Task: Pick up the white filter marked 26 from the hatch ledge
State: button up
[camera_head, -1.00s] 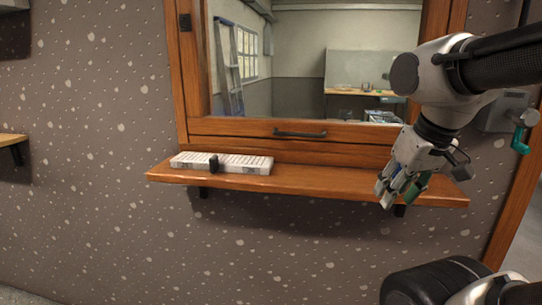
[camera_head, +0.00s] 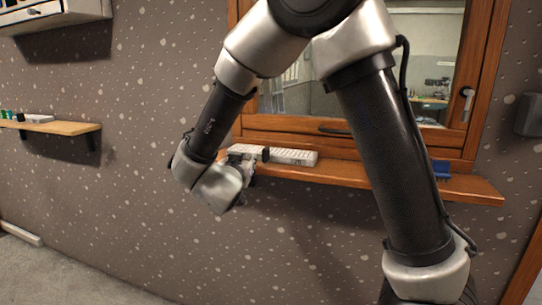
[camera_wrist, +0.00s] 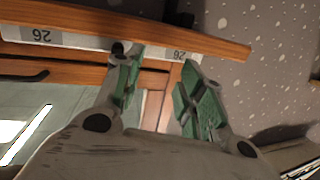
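The white filter (camera_head: 293,156) lies flat on the wooden hatch ledge (camera_head: 470,188), near its left end. In the wrist view the filter (camera_wrist: 75,42) is a long white strip with two upside-down "26" marks. A small black piece (camera_head: 265,154) stands at its front edge. My gripper (camera_head: 247,166) is at the filter's left end, partly hidden by its own wrist. In the wrist view my gripper (camera_wrist: 163,58) is open, its green-padded fingers apart. One "26" mark shows between the fingertips. I cannot tell whether either finger touches the filter.
A blue object (camera_head: 440,169) sits on the ledge at right. The hatch window frame (camera_head: 480,90) rises behind the ledge. A separate wooden shelf (camera_head: 60,127) with small items is on the left wall.

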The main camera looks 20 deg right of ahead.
aim_at(264, 152)
jog(key=w+d+h, duration=0.1)
jog(key=d, duration=0.1)
jog(key=w+d+r+m+h, duration=0.1)
jog(key=d+h, duration=0.1)
jog(key=d, duration=0.1)
jog(key=w+d+h, duration=0.1)
jog(key=d, duration=0.1)
jog(key=shift+d+r+m+g, duration=0.2)
jog(key=shift+r+m+g, duration=0.1)
jog(key=shift+m, duration=0.1)
jog(key=shift+c, duration=0.4)
grip_shut()
